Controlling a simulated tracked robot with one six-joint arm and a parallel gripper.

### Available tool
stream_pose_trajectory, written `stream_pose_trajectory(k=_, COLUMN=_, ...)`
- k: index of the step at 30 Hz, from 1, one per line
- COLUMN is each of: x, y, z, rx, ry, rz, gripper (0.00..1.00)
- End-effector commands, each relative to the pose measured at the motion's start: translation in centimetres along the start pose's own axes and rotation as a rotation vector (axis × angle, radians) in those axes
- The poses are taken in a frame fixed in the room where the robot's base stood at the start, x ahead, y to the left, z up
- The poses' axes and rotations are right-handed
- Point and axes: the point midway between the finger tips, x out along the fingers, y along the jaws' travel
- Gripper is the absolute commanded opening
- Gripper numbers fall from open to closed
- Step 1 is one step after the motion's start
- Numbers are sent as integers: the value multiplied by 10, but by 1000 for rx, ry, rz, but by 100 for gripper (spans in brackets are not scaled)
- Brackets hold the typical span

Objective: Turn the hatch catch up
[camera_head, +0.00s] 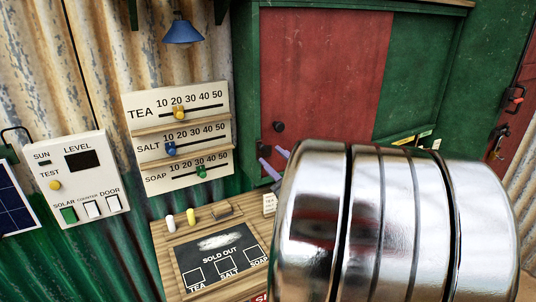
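The red hatch panel (325,70) is set in a green frame and looks closed. A small round dark knob (279,126) sits low on its left part. I cannot tell for sure whether this is the catch or which way a catch is turned. My gripper (271,158) shows as two lavender fingers just below and left of the knob, at the hatch's lower left corner. The fingers are apart, with a gap between their tips, and I see nothing held. The rest of the gripper is hidden behind my large silver arm link, which also covers the hatch's lower edge.
Left of the hatch is a price board (180,130) with sliders. Below it stands a wooden SOLD OUT board (166,259). A white switch panel (77,175) is on the corrugated wall. A blue lamp (182,32) hangs above. A red door (512,120) is at right.

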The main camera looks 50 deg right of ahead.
Motion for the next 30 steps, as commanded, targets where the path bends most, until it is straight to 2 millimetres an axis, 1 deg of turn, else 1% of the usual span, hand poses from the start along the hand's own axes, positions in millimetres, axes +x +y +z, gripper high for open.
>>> stream_pose_trajectory(k=1, x=-9, y=1, z=0, rx=0, ry=0, rz=4, gripper=36)
stream_pose_trajectory(k=6, x=-34, y=1, z=0, rx=-1, ry=0, rz=3, gripper=36)
stream_pose_trajectory(k=12, x=-60, y=0, z=1, rx=-1, ry=-1, rz=2, gripper=36)
stream_pose_trajectory(k=15, x=-70, y=1, z=0, rx=-1, ry=0, rz=2, gripper=36)
stream_pose_trajectory(k=21, x=-81, y=0, z=1, rx=0, ry=-1, rz=0, gripper=36)
stream_pose_trajectory(k=30, x=-82, y=-1, z=1, rx=0, ry=0, rz=-1, gripper=36)
